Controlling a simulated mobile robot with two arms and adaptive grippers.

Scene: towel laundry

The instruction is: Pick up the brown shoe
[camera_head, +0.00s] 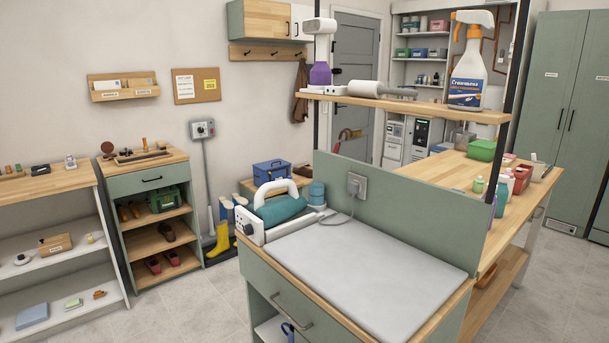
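A wooden rack (154,244) with a green drawer stands at the left against the wall. On its upper open shelf, a pair of small brown shoes (128,211) sits at the left end. A single dark brown shoe (166,231) lies on the middle shelf. On the bottom shelf is a pair of dark red shoes (161,263). The shoes are small in the picture, so their fine shape is hard to tell. Neither of my grippers is in view.
Yellow boots (221,241) stand right of the rack. Clear floor (195,305) lies before the rack.

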